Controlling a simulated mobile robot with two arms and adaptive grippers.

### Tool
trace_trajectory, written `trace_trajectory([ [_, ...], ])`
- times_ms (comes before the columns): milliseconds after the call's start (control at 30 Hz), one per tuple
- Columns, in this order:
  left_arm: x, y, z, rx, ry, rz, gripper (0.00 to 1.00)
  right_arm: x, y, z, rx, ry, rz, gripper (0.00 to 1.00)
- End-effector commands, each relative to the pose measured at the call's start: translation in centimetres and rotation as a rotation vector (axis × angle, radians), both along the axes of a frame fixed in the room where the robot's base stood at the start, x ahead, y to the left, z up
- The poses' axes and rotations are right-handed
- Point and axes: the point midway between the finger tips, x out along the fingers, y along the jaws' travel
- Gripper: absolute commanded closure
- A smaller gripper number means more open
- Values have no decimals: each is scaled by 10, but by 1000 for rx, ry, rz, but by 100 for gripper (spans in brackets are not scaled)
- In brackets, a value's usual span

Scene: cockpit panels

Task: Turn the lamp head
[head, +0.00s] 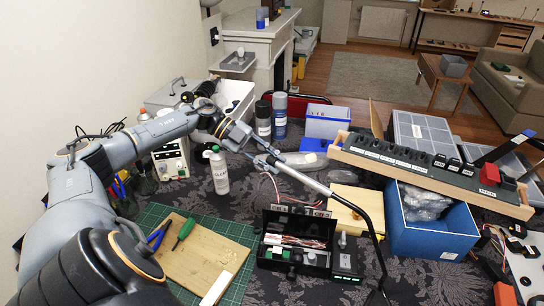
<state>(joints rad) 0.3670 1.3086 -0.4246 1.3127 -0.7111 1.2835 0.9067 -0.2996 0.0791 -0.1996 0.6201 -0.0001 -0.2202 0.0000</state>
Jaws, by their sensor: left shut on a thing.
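The desk lamp has a silver arm (303,179) that runs from my left gripper down to the right and joins a thin black curved pole (381,235). A pale grey, elongated shape that looks like the lamp head (304,161) lies at the upper end of the arm. My left gripper (266,157) reaches in from the left above the table and is shut on the lamp at that end. The fingers are small in the view, and the exact spot they hold is hard to make out. My right gripper is not in view.
An open black toolbox (296,246) sits below the lamp arm. A blue bin (430,236) and a long wooden rack of switches (425,166) stand to the right. A green cutting mat (232,229) lies front left.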

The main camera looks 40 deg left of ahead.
Motion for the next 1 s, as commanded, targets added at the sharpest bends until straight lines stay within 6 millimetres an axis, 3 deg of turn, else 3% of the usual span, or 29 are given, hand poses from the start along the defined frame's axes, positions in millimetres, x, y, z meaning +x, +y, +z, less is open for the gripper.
trace_trajectory([
  [300, 0, 0, 2, -5, 128, 1, 100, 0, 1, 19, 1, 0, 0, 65],
  [867, 0, 0, -1, -7, 156, -1, 100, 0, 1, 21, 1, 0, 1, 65],
  [900, 0, 0, 0, -7, 156, -1, 72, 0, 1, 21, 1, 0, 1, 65],
  [1000, 0, 0, 0, -7, 155, -1, 53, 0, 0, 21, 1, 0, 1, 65],
])
